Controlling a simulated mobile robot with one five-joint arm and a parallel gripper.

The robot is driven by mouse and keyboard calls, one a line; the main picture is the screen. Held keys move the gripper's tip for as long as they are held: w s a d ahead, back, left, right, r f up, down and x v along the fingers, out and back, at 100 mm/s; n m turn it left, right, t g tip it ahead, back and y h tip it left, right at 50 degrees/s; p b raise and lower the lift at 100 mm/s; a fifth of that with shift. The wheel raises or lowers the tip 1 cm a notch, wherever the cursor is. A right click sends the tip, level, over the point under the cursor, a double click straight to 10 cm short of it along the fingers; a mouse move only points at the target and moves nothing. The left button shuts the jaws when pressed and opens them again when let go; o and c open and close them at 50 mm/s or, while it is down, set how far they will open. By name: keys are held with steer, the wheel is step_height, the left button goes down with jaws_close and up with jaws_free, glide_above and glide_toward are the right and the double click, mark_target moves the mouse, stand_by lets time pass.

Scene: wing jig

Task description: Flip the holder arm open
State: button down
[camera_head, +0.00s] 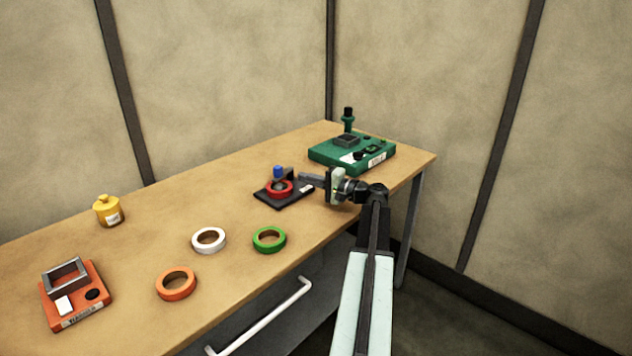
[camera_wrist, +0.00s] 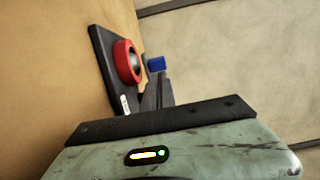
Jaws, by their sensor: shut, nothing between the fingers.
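The holder is a black plate (camera_head: 268,199) on the table with a red ring (camera_head: 279,191) on it. A small dark arm with a blue knob (camera_head: 278,171) stands over the ring's far side; its exact angle is hard to tell. In the wrist view the black plate (camera_wrist: 103,62), red ring (camera_wrist: 124,62) and blue knob (camera_wrist: 156,63) show beyond the fingers. My gripper (camera_head: 302,178) reaches in from the right, shut and empty, with its fingertips close to the holder arm. I cannot tell whether they touch. The fingers (camera_wrist: 152,88) partly hide the arm in the wrist view.
A green device (camera_head: 325,153) stands at the back right. White (camera_head: 196,240), green (camera_head: 257,240) and orange (camera_head: 163,286) rings lie in front, left of the holder.

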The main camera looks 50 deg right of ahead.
mark_target(280, 171)
steer(key=w, duration=0.4)
steer(key=w+a, duration=0.1)
steer(key=w, duration=0.1)
steer(key=shift+w+a, duration=0.1)
steer(key=shift+w, duration=0.2)
steer(key=shift+a, duration=0.1)
